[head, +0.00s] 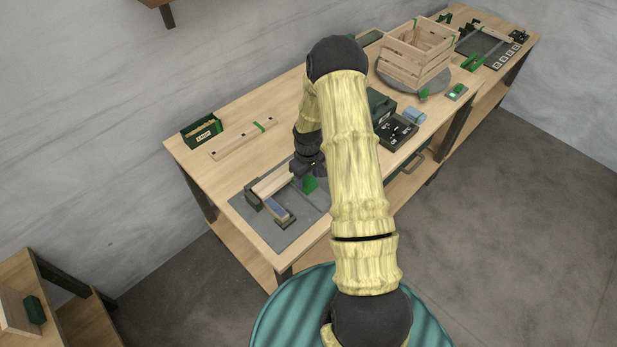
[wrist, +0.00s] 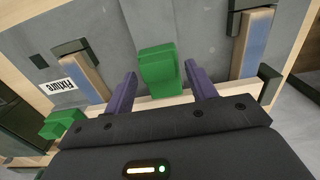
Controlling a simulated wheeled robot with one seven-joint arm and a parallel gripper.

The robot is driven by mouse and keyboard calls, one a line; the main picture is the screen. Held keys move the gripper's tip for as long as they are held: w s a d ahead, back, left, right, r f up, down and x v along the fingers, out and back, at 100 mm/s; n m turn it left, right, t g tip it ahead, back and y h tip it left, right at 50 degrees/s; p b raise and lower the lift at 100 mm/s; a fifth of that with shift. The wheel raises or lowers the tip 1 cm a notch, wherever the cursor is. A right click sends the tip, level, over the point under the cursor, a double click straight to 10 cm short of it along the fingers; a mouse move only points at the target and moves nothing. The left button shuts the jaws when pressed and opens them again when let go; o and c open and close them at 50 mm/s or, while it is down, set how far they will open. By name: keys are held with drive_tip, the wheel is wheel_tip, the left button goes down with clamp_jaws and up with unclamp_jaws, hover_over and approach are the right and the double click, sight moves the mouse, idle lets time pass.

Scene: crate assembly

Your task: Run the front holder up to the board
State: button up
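A green holder (wrist: 160,72) stands on the grey fixture mat (wrist: 115,35) in the wrist view; it also shows in the head view (head: 309,184). The pale wooden board (wrist: 225,100) lies just behind it, largely hidden by my gripper; its bare part shows in the head view (head: 272,181). My gripper (wrist: 160,72) is open, with one dark finger on each side of the green holder. A narrow gap seems to show beside each finger. Whether the holder touches the board cannot be told. A second green holder (wrist: 62,122) is on the board's other side.
Blue-topped wooden pieces stand left (wrist: 85,75) and right (wrist: 255,45) of the green holder. A dark green block (head: 252,192) stands at the board's end. A slatted crate (head: 418,55) and a black tray (head: 396,132) are farther along the bench.

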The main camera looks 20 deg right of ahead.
drive_tip(key=shift+s+r, duration=0.1)
wheel_tip(320, 180, up, 17)
drive_tip(key=b, duration=0.4)
drive_tip(key=shift+r+b, duration=0.15)
drive_tip(key=shift+b, duration=0.15)
idle(0.4)
drive_tip(key=s+a+r+m+t, duration=0.1)
drive_tip(key=s+a+m, duration=0.1)
drive_tip(key=s+a, duration=0.3)
drive_tip(key=s+a+r+m+t, duration=0.1)
drive_tip(key=s+a, duration=0.5)
drive_tip(key=s, duration=0.7)
drive_tip(key=shift+s+a+r+m+t, duration=0.15)
drive_tip(key=shift+s+r+m+t, duration=0.2)
drive_tip(key=shift+r+m, duration=0.25)
drive_tip(key=shift+r, duration=0.1)
